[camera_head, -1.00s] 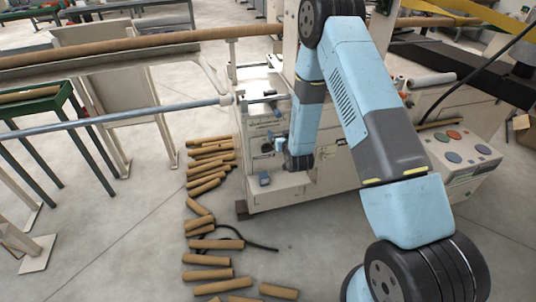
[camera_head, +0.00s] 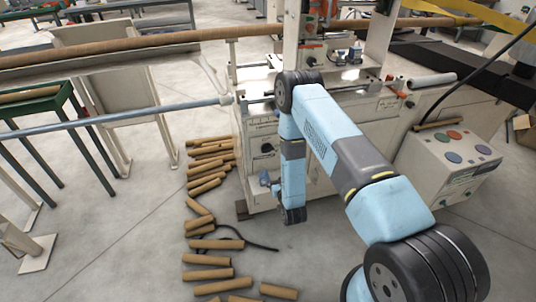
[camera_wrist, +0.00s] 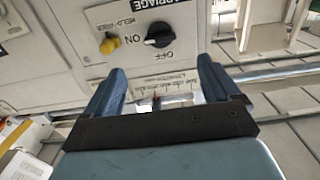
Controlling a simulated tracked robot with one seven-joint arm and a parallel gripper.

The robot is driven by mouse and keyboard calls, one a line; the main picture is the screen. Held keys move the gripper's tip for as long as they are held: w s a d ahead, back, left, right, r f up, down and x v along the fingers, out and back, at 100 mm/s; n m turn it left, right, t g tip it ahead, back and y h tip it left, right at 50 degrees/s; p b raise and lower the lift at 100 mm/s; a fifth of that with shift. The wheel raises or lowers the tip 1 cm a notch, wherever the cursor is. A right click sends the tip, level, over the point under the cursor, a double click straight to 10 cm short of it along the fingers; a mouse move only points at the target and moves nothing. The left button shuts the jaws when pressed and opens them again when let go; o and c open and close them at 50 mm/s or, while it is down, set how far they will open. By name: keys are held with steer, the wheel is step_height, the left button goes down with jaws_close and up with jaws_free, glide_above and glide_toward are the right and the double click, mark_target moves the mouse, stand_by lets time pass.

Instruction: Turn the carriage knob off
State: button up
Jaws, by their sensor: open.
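The carriage knob (camera_wrist: 158,35) is a black rotary knob on a pale panel in the wrist view. That view is upside down, with a CARRIAGE label above the knob, ON to its left and OFF below. A light mark on the knob appears to point left, toward ON. My gripper (camera_wrist: 160,78) is open, its two blue fingers wide apart and nothing between them. The knob lies beyond the fingertips, apart from them. In the head view my gripper is small and hard to tell apart low in front of the machine.
Cardboard tubes (camera_head: 208,160) lie on the floor to the left. A long pale rod (camera_head: 110,119) juts leftward.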

mark_target(268, 149)
steer(key=x, duration=1.2)
steer(key=shift+w, duration=0.4)
steer(key=shift+a, duration=0.1)
steer(key=shift+c, duration=0.4)
